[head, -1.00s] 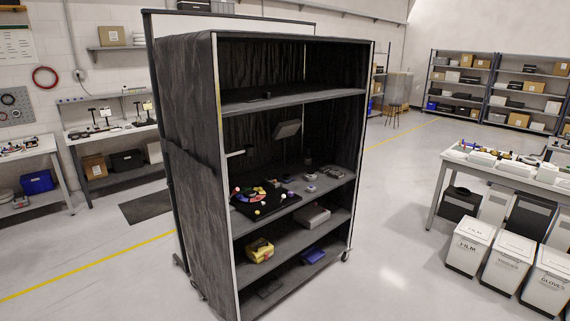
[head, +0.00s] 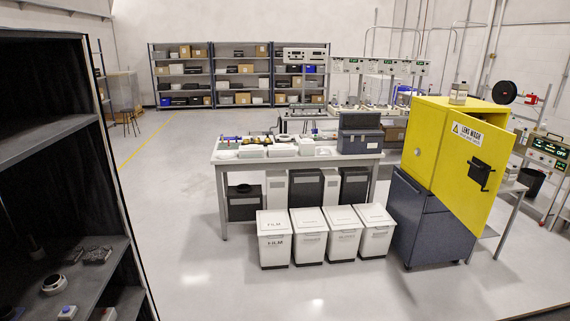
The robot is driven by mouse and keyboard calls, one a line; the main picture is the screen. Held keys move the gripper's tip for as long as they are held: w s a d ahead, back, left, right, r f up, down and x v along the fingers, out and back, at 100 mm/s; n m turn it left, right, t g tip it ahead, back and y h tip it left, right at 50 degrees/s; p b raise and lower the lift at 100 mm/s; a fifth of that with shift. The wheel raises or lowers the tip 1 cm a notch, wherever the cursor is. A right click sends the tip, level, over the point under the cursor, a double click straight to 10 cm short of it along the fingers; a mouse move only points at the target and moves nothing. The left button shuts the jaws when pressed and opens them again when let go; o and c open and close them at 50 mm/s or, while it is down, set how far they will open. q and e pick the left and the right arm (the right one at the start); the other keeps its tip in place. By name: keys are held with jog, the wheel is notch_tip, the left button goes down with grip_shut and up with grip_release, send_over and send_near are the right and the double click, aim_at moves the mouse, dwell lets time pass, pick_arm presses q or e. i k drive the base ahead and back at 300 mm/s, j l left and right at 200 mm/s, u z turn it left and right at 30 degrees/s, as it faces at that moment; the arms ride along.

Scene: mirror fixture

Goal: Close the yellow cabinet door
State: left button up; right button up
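The yellow cabinet (head: 421,142) stands at the right in the head view, on top of a dark blue drawer unit (head: 420,218). Its yellow door (head: 465,160) carries a white "LENS WASH" sign and a black handle (head: 481,175). The door's lower edge slants down in front of the blue unit. Neither of my grippers is in view.
A dark shelf rack (head: 60,150) is close at the left. A white table (head: 297,165) with several white bins (head: 317,240) in front stands in the middle. A bottle (head: 459,93) sits on the cabinet. The floor in front (head: 330,295) is clear.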

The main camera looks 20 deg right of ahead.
aim_at(469, 192)
jog(key=i+z, duration=0.4)
jog(key=i, duration=0.15)
jog(key=i+z, duration=0.4)
jog(key=i, duration=0.15)
jog(key=i+j+z, duration=0.4)
jog(key=i, duration=0.15)
